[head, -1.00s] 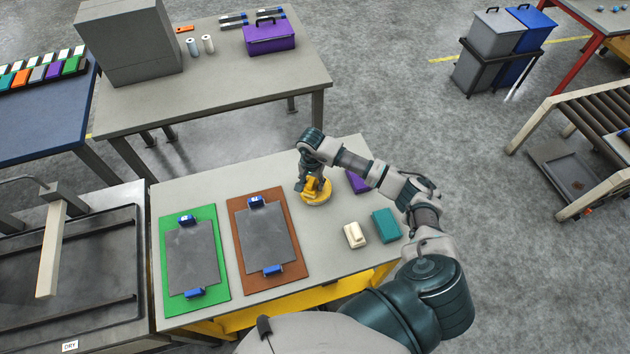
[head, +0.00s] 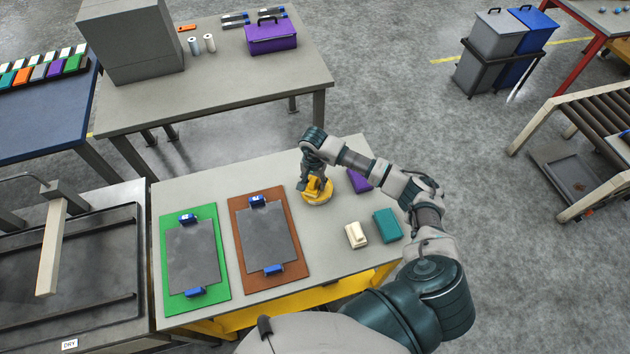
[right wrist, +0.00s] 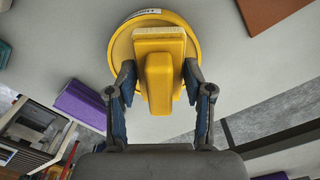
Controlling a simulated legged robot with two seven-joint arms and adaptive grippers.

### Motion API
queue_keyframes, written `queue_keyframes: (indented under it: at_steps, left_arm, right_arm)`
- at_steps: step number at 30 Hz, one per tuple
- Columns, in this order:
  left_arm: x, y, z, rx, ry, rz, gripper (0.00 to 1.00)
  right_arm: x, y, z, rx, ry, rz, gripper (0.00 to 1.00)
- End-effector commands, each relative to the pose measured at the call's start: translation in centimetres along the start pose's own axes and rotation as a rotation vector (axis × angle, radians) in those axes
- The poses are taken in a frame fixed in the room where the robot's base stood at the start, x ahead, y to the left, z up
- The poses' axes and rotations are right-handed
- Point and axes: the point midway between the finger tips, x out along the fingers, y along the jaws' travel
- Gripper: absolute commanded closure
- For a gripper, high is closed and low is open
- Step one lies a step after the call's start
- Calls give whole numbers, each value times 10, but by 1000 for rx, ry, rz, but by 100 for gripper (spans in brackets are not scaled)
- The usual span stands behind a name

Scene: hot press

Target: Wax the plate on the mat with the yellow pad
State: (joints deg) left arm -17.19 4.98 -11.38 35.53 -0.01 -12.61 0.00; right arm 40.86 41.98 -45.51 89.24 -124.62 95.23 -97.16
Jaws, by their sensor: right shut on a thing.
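My right gripper (head: 315,181) is over the right part of the near table. In the right wrist view its fingers (right wrist: 160,80) are shut on the grip of the yellow pad (right wrist: 158,62). The pad is over a round yellow tin (right wrist: 122,48), also in the head view (head: 317,199); whether they touch is unclear. A dark plate (head: 266,236) lies on a brown mat (head: 237,216), with blue clamps at its ends. Another dark plate (head: 192,256) lies on a green mat (head: 170,225), clamped the same way. My left gripper is out of view.
A white pad (head: 356,235), a teal pad (head: 387,226) and a purple pad (head: 359,180) lie to the right on the table (head: 210,190). A press (head: 85,270) stands to the left. Bare tabletop lies between the brown mat and the tin.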

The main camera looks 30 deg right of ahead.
Motion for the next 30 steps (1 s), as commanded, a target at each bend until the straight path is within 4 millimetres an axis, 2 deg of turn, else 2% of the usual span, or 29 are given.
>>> queue_keyframes:
  at_steps: [8,18,30]
  left_arm:
    - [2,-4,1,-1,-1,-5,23]
    - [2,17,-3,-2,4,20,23]
    - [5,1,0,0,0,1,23]
  right_arm:
    - [2,3,-4,2,-3,-1,76]
    - [0,0,0,1,2,2,76]
    - [2,2,-2,2,-1,1,76]
